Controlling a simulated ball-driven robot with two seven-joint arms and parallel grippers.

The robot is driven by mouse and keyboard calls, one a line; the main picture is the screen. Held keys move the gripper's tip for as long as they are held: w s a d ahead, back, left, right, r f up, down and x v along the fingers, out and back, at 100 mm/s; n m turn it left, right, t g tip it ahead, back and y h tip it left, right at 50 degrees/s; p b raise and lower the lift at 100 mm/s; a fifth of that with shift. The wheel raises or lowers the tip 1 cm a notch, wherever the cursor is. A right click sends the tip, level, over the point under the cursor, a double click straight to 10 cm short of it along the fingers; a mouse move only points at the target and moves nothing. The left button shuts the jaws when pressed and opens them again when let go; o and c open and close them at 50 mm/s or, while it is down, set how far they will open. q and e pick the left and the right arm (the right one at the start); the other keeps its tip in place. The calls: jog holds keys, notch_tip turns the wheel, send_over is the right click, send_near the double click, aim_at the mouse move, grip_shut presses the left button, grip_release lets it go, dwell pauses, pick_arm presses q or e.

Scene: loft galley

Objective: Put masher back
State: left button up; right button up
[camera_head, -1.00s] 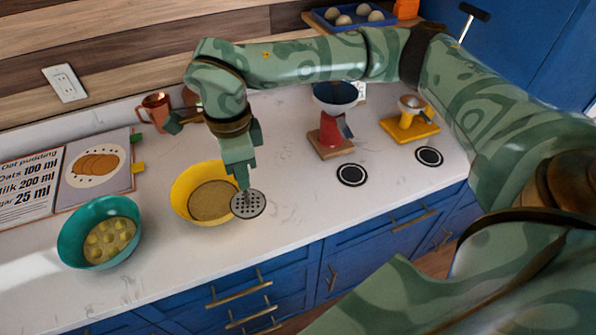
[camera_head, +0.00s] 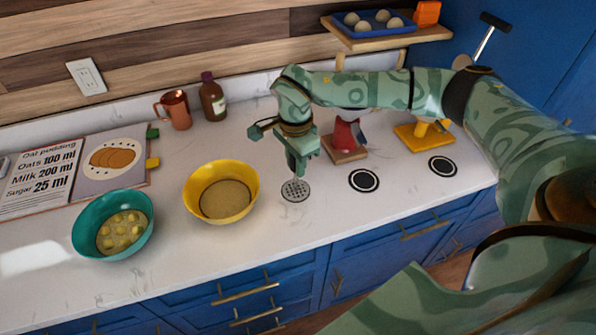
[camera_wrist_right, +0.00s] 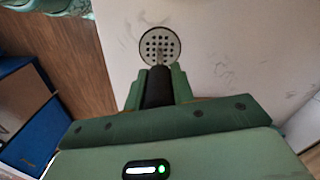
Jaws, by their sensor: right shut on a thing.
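The masher (camera_head: 295,190) has a round, perforated metal head and a dark handle. My right gripper (camera_head: 301,167) is shut on its handle, and the head points down over the white counter, right of the yellow bowl. In the right wrist view the masher head (camera_wrist_right: 160,45) shows beyond the fingers of the right gripper (camera_wrist_right: 160,92), with the dark handle between them. I cannot tell whether the head touches the counter. My left gripper is not in view.
A yellow bowl (camera_head: 190,195) and a teal bowl (camera_head: 80,241) with yellow chunks stand to the left. Behind are a copper mug (camera_head: 178,110) and brown bottle (camera_head: 212,100). Red (camera_head: 346,135) and yellow (camera_head: 410,137) stands and two black discs (camera_head: 364,180) are right. Counter (camera_head: 270,238) in front is clear.

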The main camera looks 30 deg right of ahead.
aim_at(298, 188)
jog(key=shift+d+f, duration=0.2)
jog(key=shift+f, duration=0.05)
jog(key=shift+w+d+f, duration=0.1)
jog(key=shift+d+f, duration=0.05)
jog(key=shift+f, duration=0.8)
jog(key=shift+w+d+f, duration=0.1)
jog(key=shift+f, duration=0.8)
jog(key=shift+f, duration=0.1)
jog(key=o, duration=1)
notch_tip(298, 188, up, 12)
jog(key=shift+r+p, duration=0.15)
jog(key=shift+p, duration=0.15)
